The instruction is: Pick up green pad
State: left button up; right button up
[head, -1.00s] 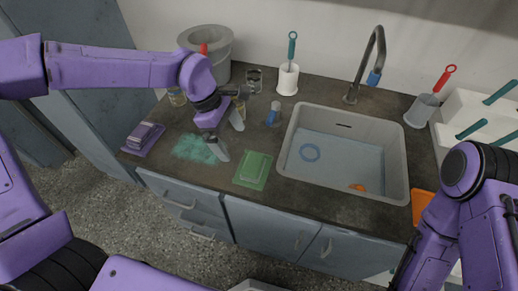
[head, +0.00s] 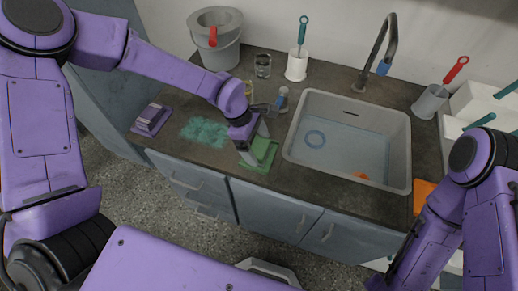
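The green pad (head: 267,150) lies flat on the dark counter, left of the sink. My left gripper (head: 255,143) is right over it, pointing down, with its two fingers apart. One finger is at the pad's near left side and the other towards its far side. The fingers and wrist hide much of the pad's raised middle, and I cannot tell whether they touch it. My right arm is at the right edge, with its gripper out of view.
A purple pad (head: 151,119) and a teal powdery patch (head: 205,132) lie to the left. A blue-capped bottle (head: 282,98) and glass jar (head: 263,66) stand behind. The sink (head: 401,145) is to the right. A grey bucket (head: 217,50) stands at the back.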

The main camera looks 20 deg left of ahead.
aim_at(264, 149)
pick_arm(q)
jog(key=c, duration=0.6)
jog(key=shift+o, duration=0.2)
jog(key=shift+r, duration=0.15)
jog(key=shift+r, duration=0.3)
notch_tip(264, 149, up, 3)
jog(key=shift+f, duration=0.15)
jog(key=s+r, duration=0.2)
jog(key=s+d+r+b, duration=0.1)
jog(key=s+r, duration=0.1)
jog(key=shift+d+r, duration=0.2)
jog(key=shift+r, duration=0.1)
jog(key=s+d+r+b, duration=0.2)
jog(key=s+r, duration=0.3)
jog(key=s, duration=0.4)
jog(key=shift+s+d, duration=0.2)
jog(key=shift+d, duration=0.3)
